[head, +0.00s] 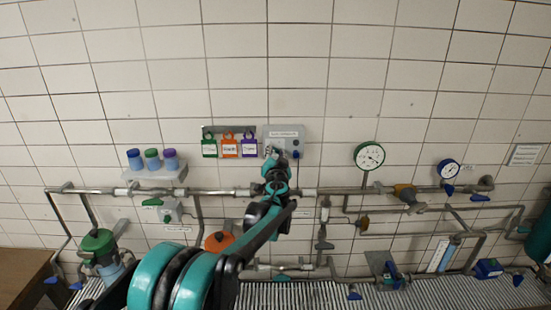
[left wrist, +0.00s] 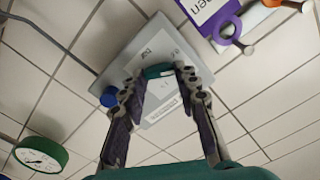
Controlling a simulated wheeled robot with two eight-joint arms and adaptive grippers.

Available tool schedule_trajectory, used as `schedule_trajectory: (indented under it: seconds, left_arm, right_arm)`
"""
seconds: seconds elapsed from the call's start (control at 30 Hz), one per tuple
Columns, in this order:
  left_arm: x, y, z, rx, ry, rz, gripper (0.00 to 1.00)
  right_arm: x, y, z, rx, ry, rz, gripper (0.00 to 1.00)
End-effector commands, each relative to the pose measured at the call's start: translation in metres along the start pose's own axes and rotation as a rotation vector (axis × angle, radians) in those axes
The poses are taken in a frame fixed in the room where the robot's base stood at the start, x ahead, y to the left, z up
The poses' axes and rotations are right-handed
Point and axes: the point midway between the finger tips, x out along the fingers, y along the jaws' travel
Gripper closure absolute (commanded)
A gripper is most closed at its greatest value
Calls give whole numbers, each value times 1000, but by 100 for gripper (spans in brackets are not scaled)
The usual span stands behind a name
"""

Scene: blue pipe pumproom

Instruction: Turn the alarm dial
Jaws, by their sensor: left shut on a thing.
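The alarm panel (head: 285,133) is a light grey box on the tiled wall, just right of the hanging tags. My left gripper (head: 274,153) reaches up to its lower left part. In the left wrist view the grey panel (left wrist: 134,58) fills the middle, with small markings and a printed label. A teal dial (left wrist: 158,71) on its face lies between the fingertips of my left gripper, which is shut on it. A blue knob (left wrist: 109,97) sits on the panel beside the fingers. In the head view the dial is hidden by my gripper. My right gripper is not in view.
Green, orange and purple tags (head: 229,147) hang left of the panel. A horizontal pipe (head: 335,191) runs below the panel. A green-rimmed gauge (head: 369,156) is to the right. The wall above is clear.

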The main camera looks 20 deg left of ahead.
Motion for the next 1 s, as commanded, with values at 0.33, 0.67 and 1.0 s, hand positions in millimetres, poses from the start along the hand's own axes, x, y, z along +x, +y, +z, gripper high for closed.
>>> schedule_trajectory:
  seconds: [0.33, 0.67, 1.0]
  left_arm:
    - [0, 3, 2, 329, 1, 1, 98]
    - [0, 4, 2, 642, 1, 1, 98]
    - [0, 6, 3, 964, 1, 1, 98]
  right_arm:
    - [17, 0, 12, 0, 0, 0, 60]
    - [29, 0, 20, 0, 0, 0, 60]
    - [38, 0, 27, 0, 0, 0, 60]
